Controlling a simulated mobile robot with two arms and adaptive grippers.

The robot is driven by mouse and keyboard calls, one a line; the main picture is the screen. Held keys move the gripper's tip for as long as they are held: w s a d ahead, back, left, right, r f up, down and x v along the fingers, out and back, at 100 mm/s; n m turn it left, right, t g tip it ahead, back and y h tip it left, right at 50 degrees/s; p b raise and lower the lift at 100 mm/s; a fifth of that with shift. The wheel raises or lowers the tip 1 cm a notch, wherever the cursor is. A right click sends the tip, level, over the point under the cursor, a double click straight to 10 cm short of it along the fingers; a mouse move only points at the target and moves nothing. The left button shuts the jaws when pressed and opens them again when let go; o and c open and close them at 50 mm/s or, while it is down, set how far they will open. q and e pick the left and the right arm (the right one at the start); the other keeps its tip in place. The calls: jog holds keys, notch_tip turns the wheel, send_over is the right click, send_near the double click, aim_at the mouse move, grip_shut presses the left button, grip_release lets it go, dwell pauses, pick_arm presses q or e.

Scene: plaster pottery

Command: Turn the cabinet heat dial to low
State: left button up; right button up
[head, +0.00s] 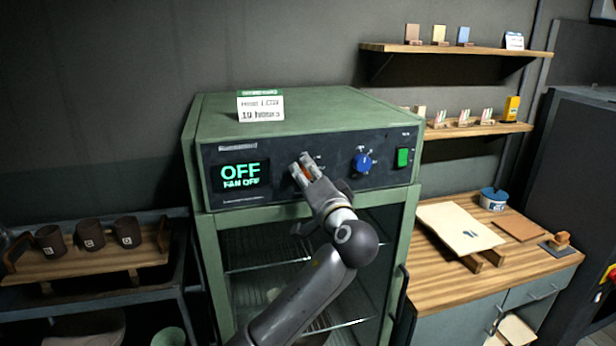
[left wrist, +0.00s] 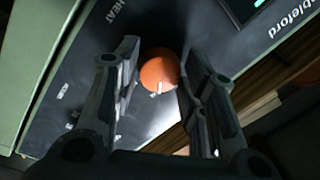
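The green cabinet (head: 300,112) has a dark control panel whose display (head: 241,175) reads "OFF" and "FAN OFF". The heat dial (left wrist: 159,70) is a round orange knob with a white mark, close to the "HEAT" lettering in the left wrist view. In the head view it is mostly hidden by my left gripper (head: 303,168), which reaches the panel from the front. My right gripper is out of view.
A blue dial (head: 363,161) and a green switch (head: 403,157) are to the right on the panel. A sign card (head: 261,106) stands on the cabinet. Dark mugs (head: 90,236) on a rack are at left. A wooden-topped counter (head: 470,280) is at right, below two shelves.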

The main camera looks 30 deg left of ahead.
pick_arm(q)
jog(key=shift+o, duration=1.4)
jog(key=v, duration=1.2)
jog(key=shift+f, duration=0.1)
